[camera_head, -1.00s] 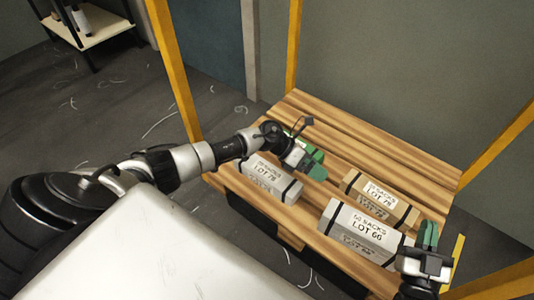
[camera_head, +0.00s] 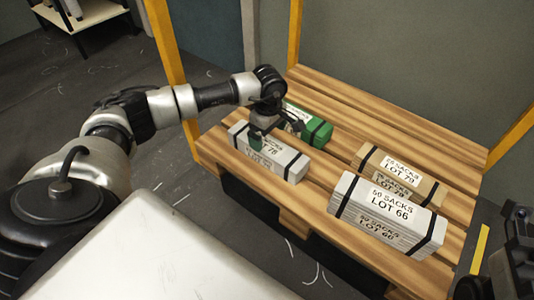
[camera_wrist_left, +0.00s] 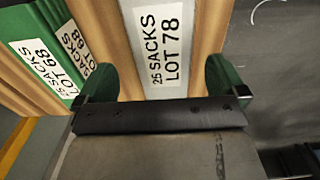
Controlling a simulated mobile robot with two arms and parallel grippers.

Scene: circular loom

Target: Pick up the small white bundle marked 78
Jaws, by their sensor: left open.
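The small white bundle marked 78 (camera_head: 285,163) lies on the wooden pallet (camera_head: 345,105), near its left front edge, with dark straps around it. My left gripper (camera_head: 266,132) is open, pointing down right over this bundle and hiding part of it. In the left wrist view the bundle's label, "25 SACKS LOT 78" (camera_wrist_left: 160,45), shows between the two green fingers, one on each side. I cannot tell whether the fingers touch it. Part of my right arm (camera_head: 515,250) shows at the lower right edge; its fingers are out of sight.
A green bundle marked 68 (camera_wrist_left: 45,45) lies close behind the white one; it also shows in the head view (camera_head: 313,128). A brown bundle (camera_head: 400,175) and a larger white bundle marked 66 (camera_head: 387,212) lie to the right. Yellow posts (camera_head: 172,65) stand around the pallet.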

